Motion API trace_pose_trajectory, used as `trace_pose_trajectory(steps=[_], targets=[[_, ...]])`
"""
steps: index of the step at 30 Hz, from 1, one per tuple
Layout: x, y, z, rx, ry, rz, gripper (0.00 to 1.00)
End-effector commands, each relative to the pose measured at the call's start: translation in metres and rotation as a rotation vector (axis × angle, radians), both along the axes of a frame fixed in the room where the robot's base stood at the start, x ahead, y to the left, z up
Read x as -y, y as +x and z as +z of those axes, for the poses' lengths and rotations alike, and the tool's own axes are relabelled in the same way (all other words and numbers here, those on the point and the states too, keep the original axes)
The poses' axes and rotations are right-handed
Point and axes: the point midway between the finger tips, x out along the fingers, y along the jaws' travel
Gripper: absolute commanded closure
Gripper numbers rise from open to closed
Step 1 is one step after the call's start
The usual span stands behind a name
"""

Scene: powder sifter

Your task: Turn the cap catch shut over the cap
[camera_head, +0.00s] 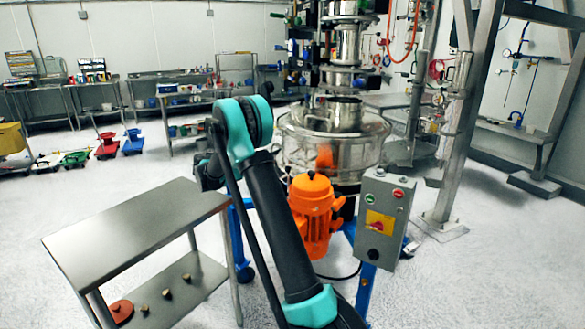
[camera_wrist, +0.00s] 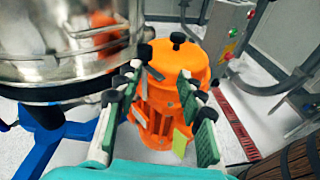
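My gripper (camera_wrist: 162,77) is open and empty in the wrist view, its two green-padded fingers apart. Beyond and between them is the orange motor (camera_wrist: 168,98), with black knobs on its top. The shiny steel drum of the sifter (camera_wrist: 62,48) fills the upper left of that view, beside the left finger. In the head view the sifter (camera_head: 322,150) stands behind my arm, with the orange motor (camera_head: 313,205) in front of it. I cannot make out the cap or its catch for certain in either view. My gripper's fingers cannot be made out in the head view.
A grey control box (camera_head: 383,215) stands right of the motor. A steel table (camera_head: 135,228) is at the left front, with small items on its lower shelf. A steel frame post (camera_head: 462,130) rises at the right. Open floor lies at the left.

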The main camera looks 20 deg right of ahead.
Motion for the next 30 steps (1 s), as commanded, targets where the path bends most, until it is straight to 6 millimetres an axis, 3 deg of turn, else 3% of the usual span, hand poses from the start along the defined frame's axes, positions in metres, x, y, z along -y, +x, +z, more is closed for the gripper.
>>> trace_pose_trajectory(steps=[6,14,20,30], targets=[[-0.026,0.031,-0.001,-0.139,-0.140,-0.036,0.61],[-0.030,0.036,-0.001,-0.186,-0.185,-0.056,0.61],[-0.002,0.030,-0.001,-0.185,-0.184,-0.057,0.61],[0.065,0.017,-0.001,-0.184,-0.183,-0.057,0.61]])
